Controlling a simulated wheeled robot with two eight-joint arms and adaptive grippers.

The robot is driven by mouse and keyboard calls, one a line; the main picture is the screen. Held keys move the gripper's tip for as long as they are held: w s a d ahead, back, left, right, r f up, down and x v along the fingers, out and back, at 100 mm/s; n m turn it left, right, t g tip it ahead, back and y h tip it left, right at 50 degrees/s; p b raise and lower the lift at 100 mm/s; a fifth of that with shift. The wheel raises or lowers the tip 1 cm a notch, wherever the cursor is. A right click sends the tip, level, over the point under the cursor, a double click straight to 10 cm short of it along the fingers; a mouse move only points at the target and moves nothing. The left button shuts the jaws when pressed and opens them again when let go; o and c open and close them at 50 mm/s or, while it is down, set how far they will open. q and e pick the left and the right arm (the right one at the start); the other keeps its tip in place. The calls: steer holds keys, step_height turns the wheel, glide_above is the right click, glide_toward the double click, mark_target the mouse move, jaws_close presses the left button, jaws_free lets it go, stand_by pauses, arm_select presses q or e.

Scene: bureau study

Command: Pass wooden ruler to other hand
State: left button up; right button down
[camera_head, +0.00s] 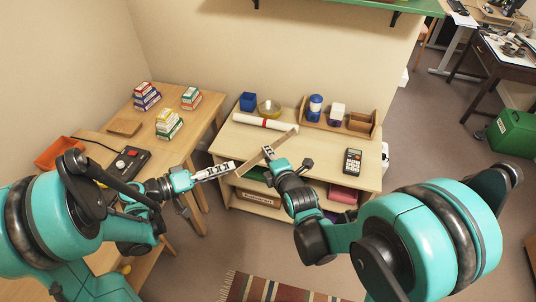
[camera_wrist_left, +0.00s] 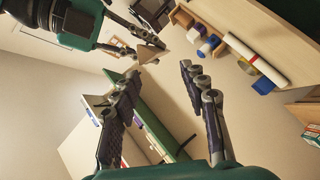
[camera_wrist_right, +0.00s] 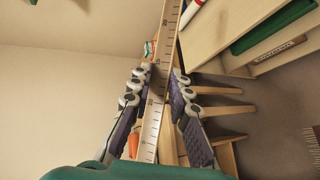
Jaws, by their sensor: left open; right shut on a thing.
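The wooden ruler (camera_head: 283,138) is a flat light-brown strip, held slanted in the air in front of the low shelf. My right gripper (camera_head: 268,153) is shut on it around its middle; in the right wrist view the ruler (camera_wrist_right: 157,105), with black marks, runs lengthwise between the fingers (camera_wrist_right: 158,75). My left gripper (camera_head: 230,168) is open and empty, its fingertips close to the ruler's lower left end. In the left wrist view the ruler's end (camera_wrist_left: 148,54) shows beyond the spread fingers (camera_wrist_left: 160,75), apart from them.
The low shelf (camera_head: 340,147) behind bears a white roll with a red band (camera_head: 264,121), a blue cup (camera_head: 248,101), a wooden organiser (camera_head: 378,130) and a calculator (camera_head: 352,161). The left desk (camera_head: 187,118) bears small boxes and a black device (camera_head: 124,162).

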arm_select(q)
steer(key=s+a+y, duration=0.2)
steer(key=s+y, duration=0.4)
steer(key=s, duration=0.1)
steer(key=s+a+g+y, duration=0.1)
steer(key=s+a+y, duration=0.2)
steer(key=s+y, duration=0.4)
steer(key=shift+s+a+r, duration=0.15)
steer(key=shift+s+r, duration=0.25)
steer(key=shift+r, duration=0.05)
